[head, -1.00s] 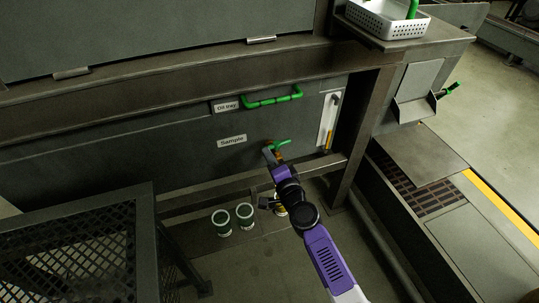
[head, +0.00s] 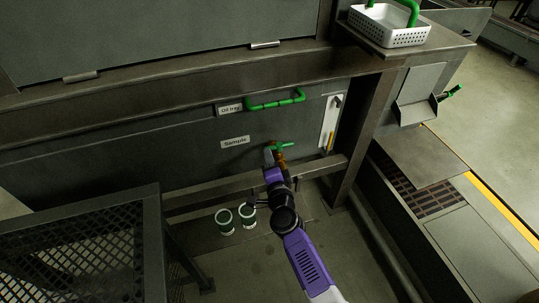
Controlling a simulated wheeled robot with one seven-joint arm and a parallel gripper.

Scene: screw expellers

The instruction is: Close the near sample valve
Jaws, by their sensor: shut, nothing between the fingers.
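The sample valve is a brass tap (head: 279,157) with a green lever (head: 283,145), on the grey panel to the right of the "Sample" label (head: 235,142). The lever points to the right, roughly level. My gripper (head: 268,154) is shut and empty at the left side of the tap, close to the lever's left end. I cannot tell whether it touches the valve. My wrist hides the lower part of the tap and what lies below it.
Two green-and-white cups (head: 225,221) stand on the low shelf below. A green "Oil tray" handle (head: 276,100) is above the valve. A mesh-topped stand (head: 85,250) is at the lower left, and a steel post (head: 358,140) stands on the right.

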